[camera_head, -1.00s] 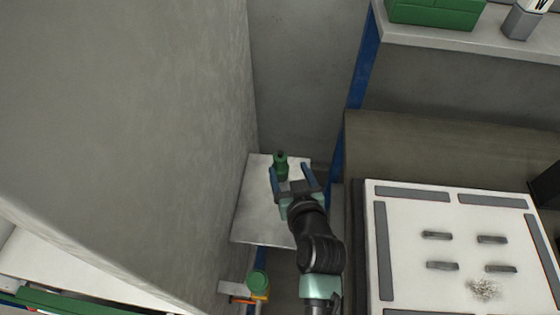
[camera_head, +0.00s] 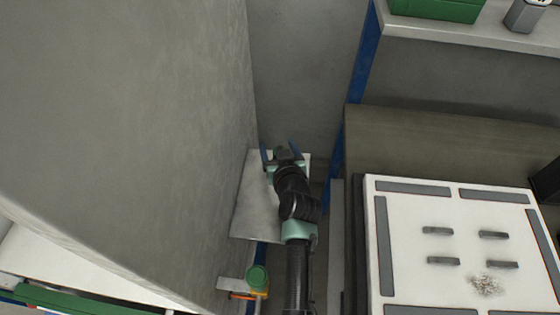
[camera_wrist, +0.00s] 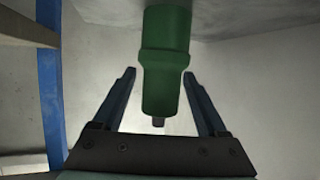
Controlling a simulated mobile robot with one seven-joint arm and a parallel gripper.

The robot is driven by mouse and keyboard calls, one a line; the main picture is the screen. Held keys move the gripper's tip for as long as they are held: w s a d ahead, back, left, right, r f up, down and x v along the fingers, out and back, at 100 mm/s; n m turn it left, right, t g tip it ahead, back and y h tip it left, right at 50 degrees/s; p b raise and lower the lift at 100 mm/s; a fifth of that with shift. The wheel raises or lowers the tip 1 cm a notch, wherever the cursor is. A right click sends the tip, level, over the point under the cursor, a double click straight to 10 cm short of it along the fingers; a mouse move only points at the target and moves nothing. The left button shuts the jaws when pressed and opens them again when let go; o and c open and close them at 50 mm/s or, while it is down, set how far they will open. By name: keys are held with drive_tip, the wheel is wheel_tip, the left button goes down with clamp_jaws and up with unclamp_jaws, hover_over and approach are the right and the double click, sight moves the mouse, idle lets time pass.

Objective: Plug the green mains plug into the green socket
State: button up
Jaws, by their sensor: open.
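The green mains plug (camera_wrist: 165,60) is a stepped green cylinder with a small dark stub at its lower end in the wrist view. My gripper (camera_wrist: 158,76) is open, with one blue finger on each side of the plug and a visible gap to each. In the head view my gripper (camera_head: 279,148) is over the far part of a small pale shelf and mostly hides the plug. A green round piece (camera_head: 257,276) with an orange ring, on a bracket at the lower left, may be the green socket; its opening is not clear.
The small shelf (camera_head: 256,212) lies between a grey wall (camera_head: 130,120) close on the left and a blue post (camera_head: 363,60) on the right. A white panel (camera_head: 460,225) with grey strips is to the right. A green box (camera_head: 437,8) stands on a ledge at top right.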

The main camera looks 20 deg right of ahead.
clamp_jaws()
idle(0.4)
